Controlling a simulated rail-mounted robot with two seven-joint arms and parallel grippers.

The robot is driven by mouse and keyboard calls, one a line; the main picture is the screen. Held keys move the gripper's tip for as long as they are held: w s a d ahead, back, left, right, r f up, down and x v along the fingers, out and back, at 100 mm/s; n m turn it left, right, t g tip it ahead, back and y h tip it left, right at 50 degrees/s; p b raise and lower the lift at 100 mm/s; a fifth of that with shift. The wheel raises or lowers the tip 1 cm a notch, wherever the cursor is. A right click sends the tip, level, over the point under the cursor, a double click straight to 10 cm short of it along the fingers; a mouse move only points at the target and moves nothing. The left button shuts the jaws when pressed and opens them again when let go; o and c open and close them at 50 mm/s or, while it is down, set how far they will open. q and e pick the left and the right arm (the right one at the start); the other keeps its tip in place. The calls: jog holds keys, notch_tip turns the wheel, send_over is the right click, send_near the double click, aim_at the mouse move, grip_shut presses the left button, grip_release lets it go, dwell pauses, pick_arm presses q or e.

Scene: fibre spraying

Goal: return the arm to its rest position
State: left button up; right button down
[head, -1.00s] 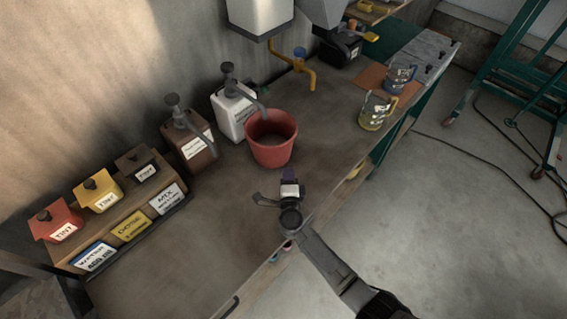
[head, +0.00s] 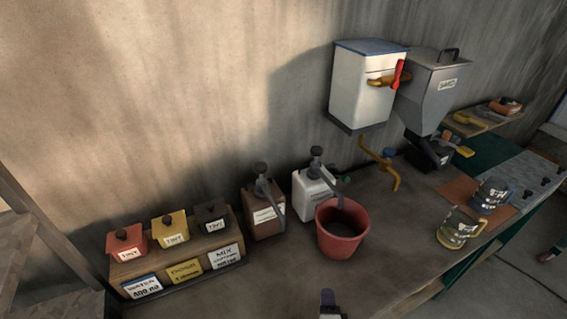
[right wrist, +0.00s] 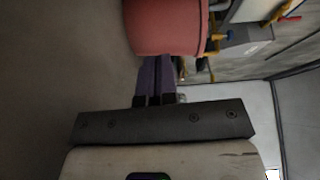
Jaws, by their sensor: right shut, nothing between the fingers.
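My right gripper (head: 328,300) shows only at its tip, at the bottom edge of the head view, in front of the red bucket (head: 342,229). In the right wrist view its purple fingers (right wrist: 155,78) are together with nothing between them. The red bucket (right wrist: 166,26) is close beyond the fingertips in that view; I cannot tell the exact gap. The rest of the right arm is out of the head view. My left gripper is not in view.
On the bench (head: 390,226) stand brown (head: 264,211) and white (head: 313,190) pump bottles, a rack of tint boxes (head: 184,262), and two glass jugs (head: 458,231) (head: 490,197). A white tank (head: 366,88) and grey hopper (head: 433,88) hang on the wall. Bare benchtop lies right of the bucket.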

jog(key=a+r+n+y, duration=0.1)
jog(key=a+n+y, duration=0.2)
jog(key=s+a+r+n+g+y, duration=0.1)
jog(key=a+n+y, duration=0.2)
jog(key=a+n+g+y, duration=0.1)
jog(key=a+n+y, duration=0.2)
jog(key=n, duration=0.1)
jog(key=shift+s+r+y, duration=0.25)
jog(key=shift+r+y, duration=0.15)
jog(key=s+d+r+n+g+h, duration=0.2)
jog(key=s+d+n+g+h, duration=0.7)
jog(key=s+d, duration=0.7)
jog(key=s+f+n+g+y, duration=0.15)
jog(key=s+f+g, duration=0.3)
jog(key=s, duration=0.95)
notch_tip(320, 180, up, 24)
jog(key=t+p, duration=0.1)
jog(key=p, duration=2.2)
jog(key=shift+w+d+f+p, duration=0.25)
jog(key=shift+w+d+p, duration=0.05)
jog(key=shift+w+d, duration=0.1)
